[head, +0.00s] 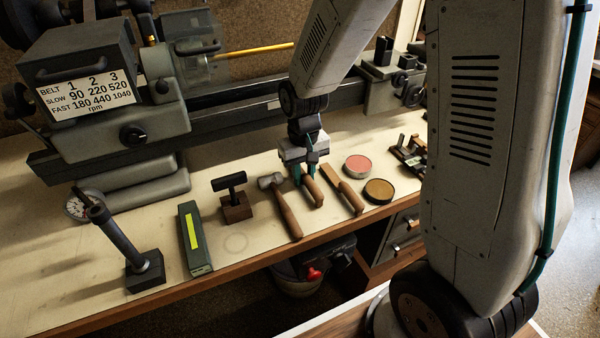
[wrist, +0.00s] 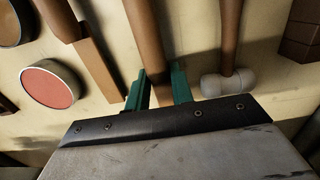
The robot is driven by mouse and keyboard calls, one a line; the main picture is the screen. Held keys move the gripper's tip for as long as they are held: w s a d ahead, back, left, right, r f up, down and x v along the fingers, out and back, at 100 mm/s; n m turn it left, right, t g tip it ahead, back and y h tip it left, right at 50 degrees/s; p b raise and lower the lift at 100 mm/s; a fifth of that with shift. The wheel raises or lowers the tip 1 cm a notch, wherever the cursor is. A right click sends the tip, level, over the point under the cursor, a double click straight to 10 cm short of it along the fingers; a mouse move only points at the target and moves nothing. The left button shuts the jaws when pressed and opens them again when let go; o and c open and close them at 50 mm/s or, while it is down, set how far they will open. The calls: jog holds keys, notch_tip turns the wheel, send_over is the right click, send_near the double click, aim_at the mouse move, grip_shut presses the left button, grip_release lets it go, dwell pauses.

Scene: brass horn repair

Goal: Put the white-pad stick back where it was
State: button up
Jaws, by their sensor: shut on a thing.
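My gripper (head: 306,167) is over the workbench, pointing down. Its teal fingers (wrist: 159,88) are shut on a wooden-handled stick (wrist: 145,30), whose brown handle (head: 313,190) sticks out toward the bench's front edge. The far end of this stick is hidden under my gripper, so I cannot see its pad or the pad's colour. The held stick is low, close to the bench top; I cannot tell whether it touches. A second stick (head: 342,189) lies just right of it, its pad face not visible; it is on the left in the wrist view (wrist: 98,62).
A hammer (head: 285,208) lies close on the left of the held stick. A pink tin (head: 357,166) and a brown tin (head: 379,190) stand at the right. A T-shaped tool on a wooden block (head: 236,208) and a green box (head: 194,238) stand further left. A lathe (head: 120,120) runs behind.

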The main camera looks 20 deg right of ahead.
jog(key=shift+d+f, duration=0.1)
jog(key=shift+f, duration=0.05)
jog(key=o, duration=0.9)
notch_tip(320, 180, up, 12)
jog(key=f, duration=0.1)
jog(key=shift+t, duration=0.8)
jog(key=s+r, duration=0.3)
jog(key=s, duration=0.4)
jog(key=s+d+r, duration=0.1)
jog(key=s+r, duration=0.3)
jog(key=s, duration=0.3)
jog(key=s+d+r, duration=0.1)
jog(key=s+r, duration=0.2)
jog(key=s, duration=0.5)
jog(key=shift+s+r, duration=0.1)
jog(key=shift+r, duration=0.3)
